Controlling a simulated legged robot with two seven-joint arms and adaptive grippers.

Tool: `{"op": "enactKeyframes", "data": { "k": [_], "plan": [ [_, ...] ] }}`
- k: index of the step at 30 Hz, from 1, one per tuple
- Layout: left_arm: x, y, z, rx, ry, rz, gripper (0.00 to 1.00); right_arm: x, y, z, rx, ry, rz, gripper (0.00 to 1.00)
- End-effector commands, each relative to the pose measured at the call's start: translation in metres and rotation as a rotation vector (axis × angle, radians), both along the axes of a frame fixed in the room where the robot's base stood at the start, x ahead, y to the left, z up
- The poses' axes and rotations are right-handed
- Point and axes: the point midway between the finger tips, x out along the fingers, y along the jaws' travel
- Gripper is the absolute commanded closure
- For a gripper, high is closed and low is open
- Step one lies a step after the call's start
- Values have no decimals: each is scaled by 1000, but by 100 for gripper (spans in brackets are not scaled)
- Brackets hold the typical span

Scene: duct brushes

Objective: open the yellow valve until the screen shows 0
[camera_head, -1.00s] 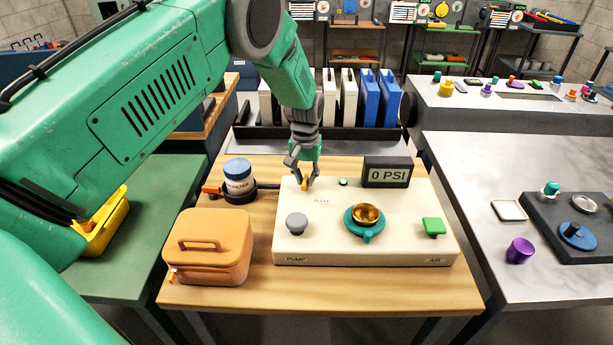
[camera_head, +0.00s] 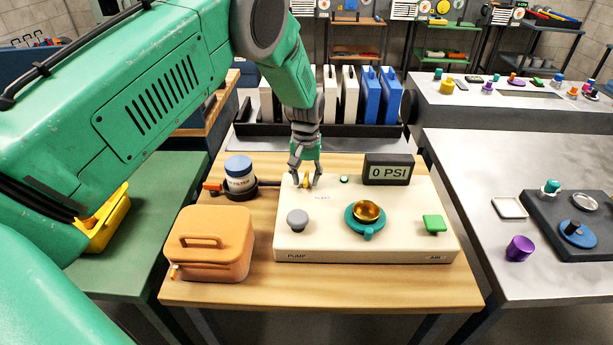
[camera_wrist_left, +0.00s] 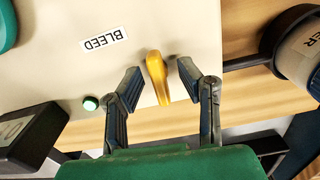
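The yellow valve (camera_head: 306,181) is a small lever at the back of the cream pump panel (camera_head: 330,240), near the "BLEED" label (camera_wrist_left: 103,40). In the left wrist view the valve (camera_wrist_left: 157,78) stands between the two fingers of my left gripper (camera_wrist_left: 160,92), with a gap on each side. My left gripper (camera_head: 306,182) is open, pointing down over the valve from behind. The screen (camera_head: 388,170) at the panel's back right reads "0 PSI". My right gripper is not in view.
An orange case (camera_head: 210,245) and a blue-capped filter jar (camera_head: 239,175) stand to the left.

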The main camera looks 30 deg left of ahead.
Motion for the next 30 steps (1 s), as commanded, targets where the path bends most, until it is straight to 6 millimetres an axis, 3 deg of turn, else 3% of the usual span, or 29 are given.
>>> {"op": "enactKeyframes", "data": {
  "k": [8,21,30],
  "plan": [
    [3,1,9,1,-8,0,68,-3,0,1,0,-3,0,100],
    [3,1,93,1,-5,0,68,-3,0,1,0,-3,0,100],
    [3,1,119,1,-2,0,68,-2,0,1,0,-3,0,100]
  ]
}}
